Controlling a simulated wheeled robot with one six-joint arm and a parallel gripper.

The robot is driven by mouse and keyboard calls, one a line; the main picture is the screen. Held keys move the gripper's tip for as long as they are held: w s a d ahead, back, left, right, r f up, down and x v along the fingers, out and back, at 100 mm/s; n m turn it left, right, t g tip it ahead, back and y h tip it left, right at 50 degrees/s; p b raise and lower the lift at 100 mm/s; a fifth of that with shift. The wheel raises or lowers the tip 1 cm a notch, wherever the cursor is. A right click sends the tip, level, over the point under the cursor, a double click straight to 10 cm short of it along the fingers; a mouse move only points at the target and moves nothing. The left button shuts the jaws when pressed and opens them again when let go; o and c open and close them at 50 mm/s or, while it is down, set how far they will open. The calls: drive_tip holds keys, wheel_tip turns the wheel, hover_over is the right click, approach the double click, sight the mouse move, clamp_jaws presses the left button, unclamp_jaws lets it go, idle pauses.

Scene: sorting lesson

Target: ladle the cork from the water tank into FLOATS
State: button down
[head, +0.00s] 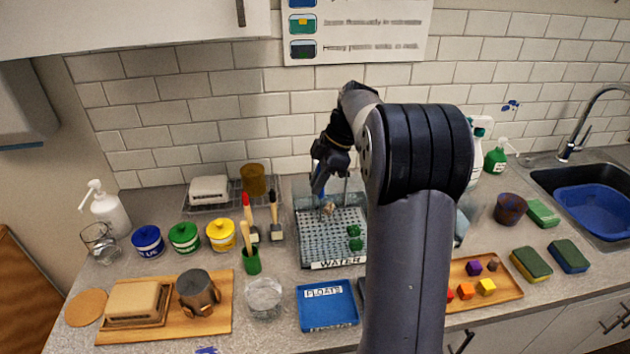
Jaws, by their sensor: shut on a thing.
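The water tank (338,264) is a clear box with a WATER label and a dotted floor, at the middle of the counter. My gripper (319,186) is over its back left part, pointing down, shut on what looks like the ladle, mostly hidden by the fingers. A small brownish thing, probably the cork (329,208), shows just below the fingers. I cannot tell whether it lies in the ladle's bowl or floats beside it. Green pieces (354,240) are in the tank's front right. The blue FLOATS tray (328,313) stands in front of the tank and looks empty.
My arm hides the tank's right side and the counter behind it. A glass bowl (264,297) stands left of FLOATS, and a green cup of brushes (251,262) left of the tank. A wooden tray (510,290) with coloured blocks lies at right.

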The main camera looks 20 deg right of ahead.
drive_tip(key=shift+r+p, duration=3)
drive_tip(key=shift+r, duration=4.3)
